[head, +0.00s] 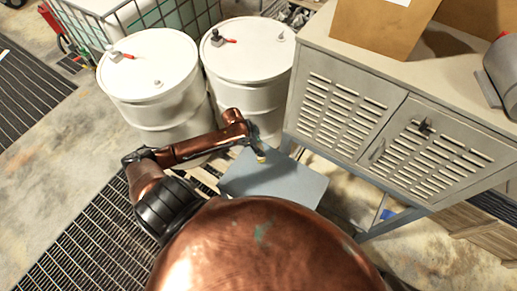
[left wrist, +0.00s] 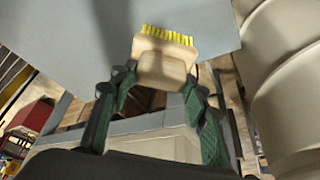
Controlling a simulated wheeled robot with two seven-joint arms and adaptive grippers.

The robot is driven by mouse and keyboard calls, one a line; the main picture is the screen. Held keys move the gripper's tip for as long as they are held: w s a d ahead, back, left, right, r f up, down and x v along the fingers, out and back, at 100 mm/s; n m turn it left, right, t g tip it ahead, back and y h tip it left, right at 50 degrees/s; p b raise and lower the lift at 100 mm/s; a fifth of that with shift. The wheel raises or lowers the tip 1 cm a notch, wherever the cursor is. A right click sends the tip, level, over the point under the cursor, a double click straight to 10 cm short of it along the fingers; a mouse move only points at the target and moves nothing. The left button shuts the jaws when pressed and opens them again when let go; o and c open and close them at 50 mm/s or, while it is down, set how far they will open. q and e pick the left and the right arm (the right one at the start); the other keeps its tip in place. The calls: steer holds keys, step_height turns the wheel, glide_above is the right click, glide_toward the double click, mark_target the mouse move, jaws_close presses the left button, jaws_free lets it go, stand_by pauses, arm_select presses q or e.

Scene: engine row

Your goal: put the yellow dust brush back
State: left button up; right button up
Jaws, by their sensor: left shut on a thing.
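The yellow dust brush (left wrist: 164,66) has a pale beige body and a row of yellow bristles. In the left wrist view its body sits between the green fingers of my left gripper (left wrist: 157,82), with the bristles pointing away from the palm. In the head view my left gripper (head: 257,148) is small and holds the brush (head: 261,158) over the back part of a blue-grey tabletop (head: 290,186). I cannot tell whether the brush touches that surface. The brush's handle end is hidden in the grip. My right gripper is not in view.
Two white drums (head: 150,75) (head: 250,60) stand close behind my left arm. A grey louvered cabinet (head: 395,125) rises right of the small table, with cardboard boxes (head: 380,25) on top. The visible tabletop is bare. Floor grating (head: 95,235) lies at the left.

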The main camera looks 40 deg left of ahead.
arm_select(q)
steer(key=shift+w+a+f, duration=0.1)
steer(key=shift+a+f, duration=0.15)
steer(key=shift+f, duration=1.6)
steer(key=o, duration=1)
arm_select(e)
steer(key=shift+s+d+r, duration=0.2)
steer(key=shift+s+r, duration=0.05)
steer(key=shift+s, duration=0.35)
arm_select(q)
steer(key=v, duration=1.2)
steer(key=shift+b, duration=0.4)
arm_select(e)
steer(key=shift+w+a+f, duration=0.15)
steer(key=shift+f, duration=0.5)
